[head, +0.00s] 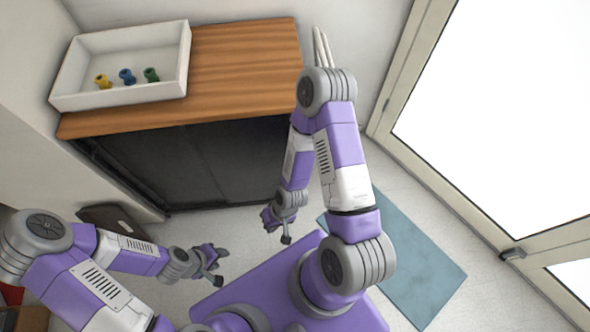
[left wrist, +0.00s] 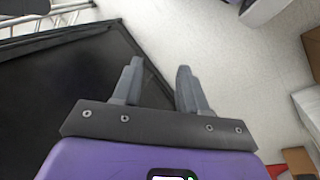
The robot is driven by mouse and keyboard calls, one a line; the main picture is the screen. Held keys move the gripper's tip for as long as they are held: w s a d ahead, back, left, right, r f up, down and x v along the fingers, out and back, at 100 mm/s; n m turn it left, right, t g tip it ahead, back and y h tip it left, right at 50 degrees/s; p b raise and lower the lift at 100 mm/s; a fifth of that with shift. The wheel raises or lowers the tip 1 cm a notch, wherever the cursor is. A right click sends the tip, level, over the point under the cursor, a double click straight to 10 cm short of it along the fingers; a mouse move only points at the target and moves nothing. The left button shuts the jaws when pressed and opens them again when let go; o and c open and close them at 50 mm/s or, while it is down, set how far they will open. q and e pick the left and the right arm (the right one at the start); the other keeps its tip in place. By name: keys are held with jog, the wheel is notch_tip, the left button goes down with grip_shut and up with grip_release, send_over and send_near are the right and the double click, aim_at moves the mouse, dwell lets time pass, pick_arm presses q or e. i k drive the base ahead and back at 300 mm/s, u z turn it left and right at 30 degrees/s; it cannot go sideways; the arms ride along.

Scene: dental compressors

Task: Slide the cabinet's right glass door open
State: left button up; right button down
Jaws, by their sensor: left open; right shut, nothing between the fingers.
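The cabinet with a wooden top (head: 245,65) stands against the back wall. Its front has dark glass doors, the right glass door (head: 238,158) on the right and the left one (head: 150,160) beside it. The doors look closed; no clear gap shows. My left gripper (head: 222,250) is open and empty, in front of and below the cabinet. My right gripper (head: 266,220) is shut and empty, near the cabinet's lower right front. Contact with the door cannot be told.
A white tray (head: 68,84) on the cabinet top holds yellow (head: 102,81), blue (head: 127,76) and green (head: 151,75) small parts. A blue-grey mat (head: 425,275) lies on the floor at right. A bright glazed door (head: 490,110) stands right. Boxes (left wrist: 300,105) show in the left wrist view.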

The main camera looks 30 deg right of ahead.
aim_at(256, 174)
jog(key=z, duration=0.6)
jog(key=k, duration=0.5)
jog(key=u, duration=0.9)
jog(key=i, duration=0.6)
jog(key=z, duration=1.2)
